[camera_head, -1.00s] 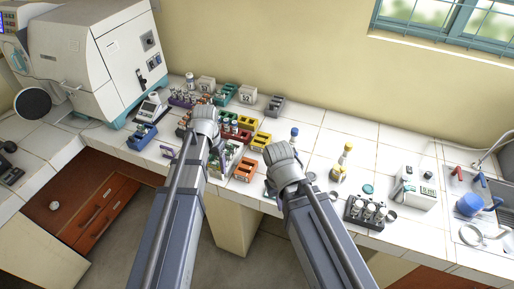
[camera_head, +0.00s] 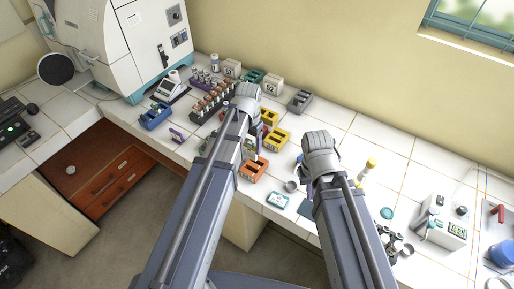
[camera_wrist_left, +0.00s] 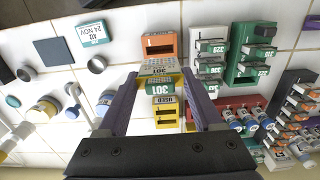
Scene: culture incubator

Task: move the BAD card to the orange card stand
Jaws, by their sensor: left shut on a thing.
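The orange card stand (camera_head: 253,169) is near the bench's front edge, just right of my left arm. In the left wrist view the orange stand (camera_wrist_left: 160,45) appears just beyond the held piece. My right gripper (camera_head: 320,155) is to its right; its fingers are hidden.
Yellow stands (camera_head: 276,140) are behind the orange one. Green stands (camera_wrist_left: 250,55) and a tube rack (camera_head: 212,103) crowd close by. A teal-edged label (camera_head: 278,200) lies near the front edge. The bench behind my right gripper is mostly clear.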

